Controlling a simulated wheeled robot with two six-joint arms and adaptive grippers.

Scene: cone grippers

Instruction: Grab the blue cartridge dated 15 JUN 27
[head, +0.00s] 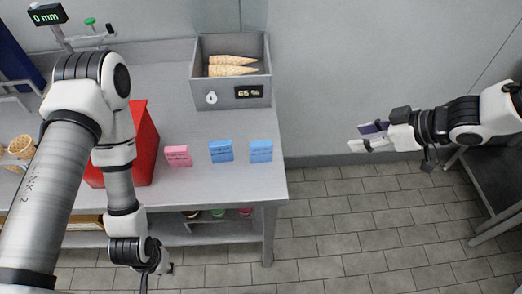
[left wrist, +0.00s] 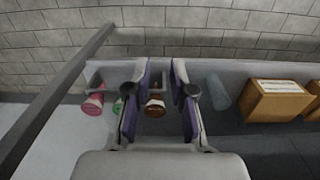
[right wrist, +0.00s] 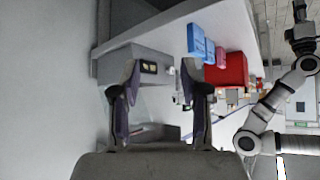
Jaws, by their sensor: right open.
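Two blue cartridges, a left one (head: 221,151) and a right one (head: 261,151), stand near the front edge of the grey table (head: 235,186). Their printed dates are too small to read. A pink cartridge (head: 178,156) stands left of them. The right wrist view shows one blue cartridge (right wrist: 196,41) and the other (right wrist: 210,51) beyond my fingers, up and right. My right gripper (head: 362,138) is open and empty, over the floor right of the table. My left gripper (head: 154,268) hangs low in front of the table; its fingers (left wrist: 161,80) are apart with nothing between them.
A red box (head: 142,145) stands left of the cartridges. A grey bin (head: 215,95) with cones and a 65 % display stands at the back. The lower shelf holds tubs (head: 218,212) and cardboard boxes (left wrist: 275,100).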

